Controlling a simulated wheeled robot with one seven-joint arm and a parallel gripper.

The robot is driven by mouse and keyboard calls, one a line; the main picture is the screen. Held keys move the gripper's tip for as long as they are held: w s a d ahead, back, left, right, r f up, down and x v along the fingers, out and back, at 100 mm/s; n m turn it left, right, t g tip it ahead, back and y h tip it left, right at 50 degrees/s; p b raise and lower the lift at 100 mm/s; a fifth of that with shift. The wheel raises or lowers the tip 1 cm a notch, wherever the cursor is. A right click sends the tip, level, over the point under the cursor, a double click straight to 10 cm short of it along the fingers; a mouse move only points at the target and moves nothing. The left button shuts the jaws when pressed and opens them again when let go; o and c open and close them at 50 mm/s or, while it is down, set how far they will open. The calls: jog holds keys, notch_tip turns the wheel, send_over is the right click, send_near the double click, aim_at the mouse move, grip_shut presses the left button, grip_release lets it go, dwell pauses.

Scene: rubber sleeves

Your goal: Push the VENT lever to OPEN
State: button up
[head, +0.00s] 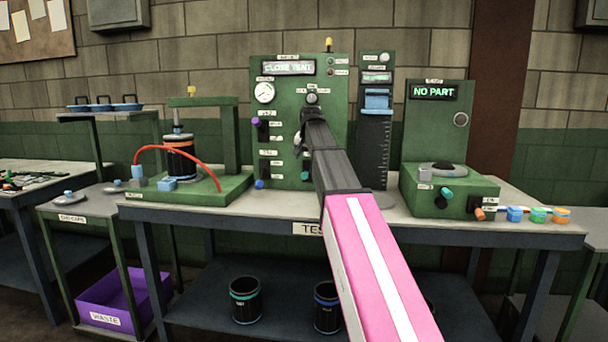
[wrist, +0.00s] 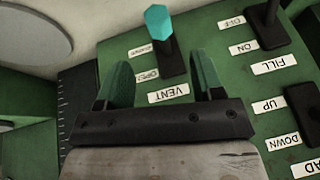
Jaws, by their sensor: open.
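The VENT lever (wrist: 160,22) has a teal six-sided knob on a dark stem, at the top of the wrist view. Its stem rises from a dark slot plate, and the knob is beside the upper, blurred label. The OPEN label (wrist: 147,75) is nearer my gripper, above the VENT label (wrist: 168,92). My gripper (wrist: 161,80) is open and empty, its two green fingers apart, with the lever beyond the gap between them. I see no clear contact.
The FILL lever (wrist: 268,12) and another lever marked UP and DOWN (wrist: 300,98) are at the right in the wrist view. The panel's display (head: 289,68) reads CLOSE VENT. A press stand (head: 235,135) with a red hose is left; a NO PART station (head: 435,125) is right.

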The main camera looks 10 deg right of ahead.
aim_at(305, 172)
jog(key=x, duration=0.8)
jog(key=shift+w+f, duration=0.1)
jog(key=shift+f, duration=0.15)
grip_shut()
jog(key=shift+w+r+g+y, duration=0.3)
jog(key=shift+w+r+g, duration=0.15)
jog(key=shift+r+g, duration=0.4)
jog(key=shift+w+d+r+g+y, duration=0.1)
jog(key=shift+w+r+g+y, duration=0.1)
jog(key=shift+r+g, duration=0.3)
jog(key=shift+w+d+r+g+y, duration=0.15)
jog(key=shift+r+g+y, duration=0.1)
jog(key=shift+g, duration=0.4)
jog(key=shift+r+g, duration=0.25)
jog(key=shift+g, duration=0.15)
grip_release()
